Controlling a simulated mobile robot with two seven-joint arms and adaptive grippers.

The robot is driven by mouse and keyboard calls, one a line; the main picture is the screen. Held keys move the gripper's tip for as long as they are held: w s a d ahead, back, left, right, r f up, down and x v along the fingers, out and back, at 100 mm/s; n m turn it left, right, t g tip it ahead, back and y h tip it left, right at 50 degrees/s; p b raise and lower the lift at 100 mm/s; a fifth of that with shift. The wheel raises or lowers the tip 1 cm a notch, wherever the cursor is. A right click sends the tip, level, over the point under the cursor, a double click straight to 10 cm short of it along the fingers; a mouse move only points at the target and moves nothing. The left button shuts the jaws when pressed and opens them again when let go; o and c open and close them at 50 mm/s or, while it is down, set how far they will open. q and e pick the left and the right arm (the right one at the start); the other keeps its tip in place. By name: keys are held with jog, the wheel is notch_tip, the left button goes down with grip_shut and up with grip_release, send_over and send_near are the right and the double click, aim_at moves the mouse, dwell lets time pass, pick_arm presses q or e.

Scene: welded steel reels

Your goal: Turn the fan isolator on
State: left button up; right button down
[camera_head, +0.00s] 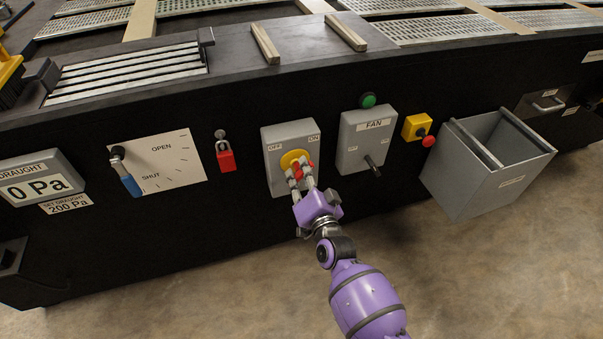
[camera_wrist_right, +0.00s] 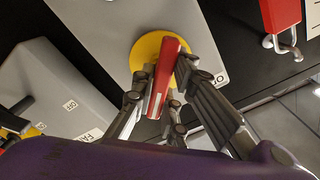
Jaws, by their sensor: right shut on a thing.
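The fan isolator (camera_head: 277,163) is a grey box with a yellow disc and a red handle, marked OFF at its upper left and ON at its upper right. My right gripper (camera_head: 301,174) is at its face, with its fingers shut on the red handle. In the right wrist view the red handle (camera_wrist_right: 169,65) lies between the two fingers, in front of the yellow disc (camera_wrist_right: 148,50). The fingers hide part of the handle, and I cannot tell its exact angle. My left gripper is not in view.
Right of the isolator is the grey FAN box (camera_head: 366,145) with a black lever and a green light. Beyond it are a yellow box with a red button (camera_head: 416,127) and an open grey bin (camera_head: 470,185). A red padlock (camera_head: 225,157) hangs left of the isolator.

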jog(key=shift+s+f, duration=0.1)
dwell(0.4)
jog(key=c, duration=1.8)
grip_release()
jog(key=shift+o, duration=0.2)
jog(key=v, duration=1.2)
